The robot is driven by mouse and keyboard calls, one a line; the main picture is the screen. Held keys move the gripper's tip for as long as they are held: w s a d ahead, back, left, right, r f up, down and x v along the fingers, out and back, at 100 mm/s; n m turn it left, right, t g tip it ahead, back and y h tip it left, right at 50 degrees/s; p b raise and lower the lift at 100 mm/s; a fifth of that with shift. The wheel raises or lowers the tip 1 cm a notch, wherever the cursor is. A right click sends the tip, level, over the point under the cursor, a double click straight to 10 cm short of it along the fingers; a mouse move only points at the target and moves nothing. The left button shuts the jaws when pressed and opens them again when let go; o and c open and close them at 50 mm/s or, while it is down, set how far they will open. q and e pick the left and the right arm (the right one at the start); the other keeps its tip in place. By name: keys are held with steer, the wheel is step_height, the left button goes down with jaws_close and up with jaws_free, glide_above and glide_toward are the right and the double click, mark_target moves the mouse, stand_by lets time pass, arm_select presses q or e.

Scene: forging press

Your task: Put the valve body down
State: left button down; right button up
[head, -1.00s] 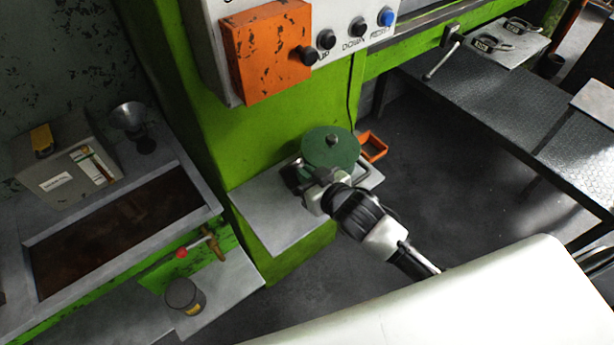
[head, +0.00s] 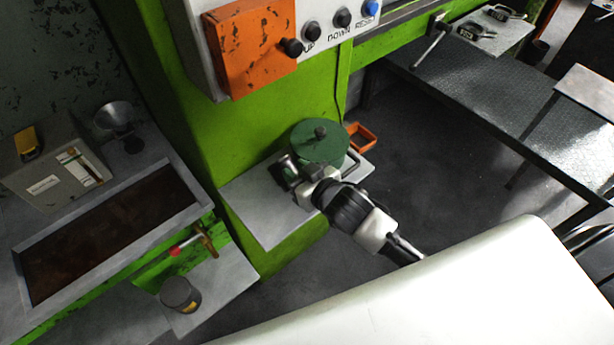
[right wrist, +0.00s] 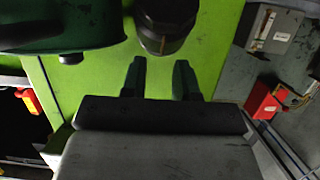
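The part I take for the valve body is a small metallic piece (head: 287,163) on the grey shelf (head: 262,218), just left of a green round lidded pot (head: 320,145). In the right wrist view it is a dark, rounded body (right wrist: 167,25) just beyond the fingertips. My right gripper (head: 300,176) is low over the shelf beside the pot. In the right wrist view its two fingers (right wrist: 160,78) stand apart with green panel showing between them. Whether a fingertip touches the part cannot be told. My left gripper is not in view.
The green pot (right wrist: 65,30) is close on the left in the wrist view. An orange tray (head: 360,137) lies behind it. A green press column (head: 270,125) with an orange box (head: 250,45) rises above. A tank (head: 110,240) and dark can (head: 180,296) are at left.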

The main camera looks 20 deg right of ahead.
steer(key=b+v, duration=0.2)
steer(key=v, duration=1)
